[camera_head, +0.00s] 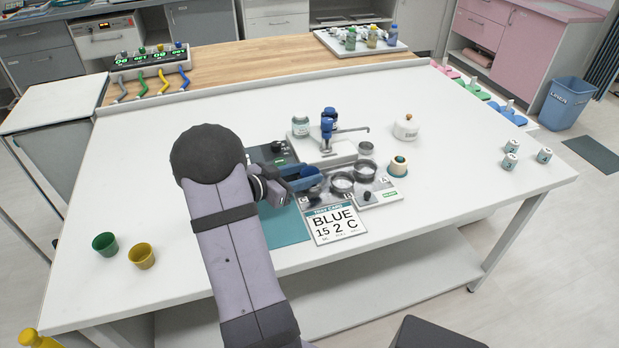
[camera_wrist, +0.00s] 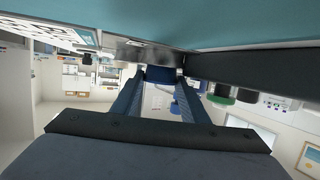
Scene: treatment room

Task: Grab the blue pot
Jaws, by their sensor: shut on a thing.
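The blue pot (camera_head: 313,190) is mostly hidden behind my gripper in the head view. It stands by the metal rings near the middle of the white table. My gripper (camera_head: 306,181) reaches it from the left and is shut on it. In the wrist view the fingers (camera_wrist: 161,85) close on a dark blue body, the blue pot (camera_wrist: 160,74). I cannot tell whether the pot touches the surface under it.
A card reading "BLUE 15 2 C" (camera_head: 336,225) lies just in front. A green pot (camera_head: 105,244) and a yellow pot (camera_head: 141,256) stand at the left. A blue-topped dispenser (camera_head: 328,124) and a white round jar (camera_head: 406,127) stand behind. The table's right side is largely clear.

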